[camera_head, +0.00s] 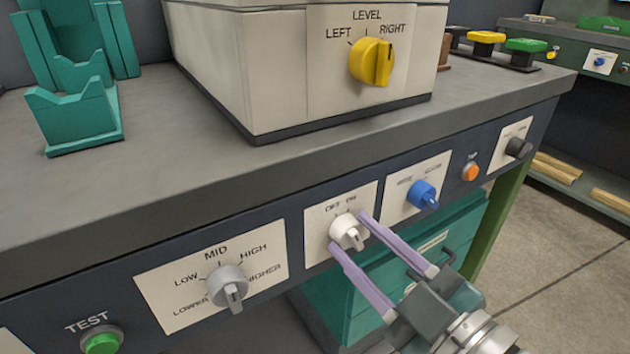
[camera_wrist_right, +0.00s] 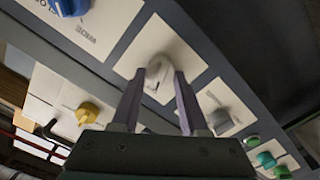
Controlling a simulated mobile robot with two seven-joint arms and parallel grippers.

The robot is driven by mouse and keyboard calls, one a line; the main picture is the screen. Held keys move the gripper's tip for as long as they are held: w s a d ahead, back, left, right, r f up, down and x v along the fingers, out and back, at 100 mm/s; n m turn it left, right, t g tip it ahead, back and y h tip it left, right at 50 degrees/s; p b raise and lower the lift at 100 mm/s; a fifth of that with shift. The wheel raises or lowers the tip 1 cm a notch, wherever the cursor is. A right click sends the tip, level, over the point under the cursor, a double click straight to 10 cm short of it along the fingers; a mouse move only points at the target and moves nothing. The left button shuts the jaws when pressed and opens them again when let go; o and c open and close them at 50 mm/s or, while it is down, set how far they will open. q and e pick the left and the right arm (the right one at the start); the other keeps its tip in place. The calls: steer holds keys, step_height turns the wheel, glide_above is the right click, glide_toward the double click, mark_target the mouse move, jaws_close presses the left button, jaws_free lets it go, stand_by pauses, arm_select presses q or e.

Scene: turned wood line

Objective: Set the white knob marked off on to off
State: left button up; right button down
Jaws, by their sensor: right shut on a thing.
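The white knob (camera_head: 347,231) sits on a white plate (camera_head: 315,225) marked OFF and ON on the dark front panel of the bench. My right gripper (camera_head: 349,230) reaches it from the lower right, its two purple fingers shut on the knob, one on each side. The right wrist view also shows the knob (camera_wrist_right: 159,74) between the fingertips. The fingers partly cover it, and I cannot tell which mark it points to. My left gripper is not in view.
A grey level knob (camera_head: 229,286) is to the left on the panel; a blue knob (camera_head: 423,194) and an orange button (camera_head: 470,172) are to the right. Teal drawers (camera_head: 385,282) are below. A box with a yellow knob (camera_head: 371,61) stands on the bench.

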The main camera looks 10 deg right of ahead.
steer(key=shift+c, duration=2.1)
jaws_free()
steer(key=shift+s, duration=0.1)
steer(key=p+v, duration=0.1)
steer(key=v, duration=0.8)
steer(key=shift+s+d, duration=0.15)
steer(key=shift+s, duration=0.2)
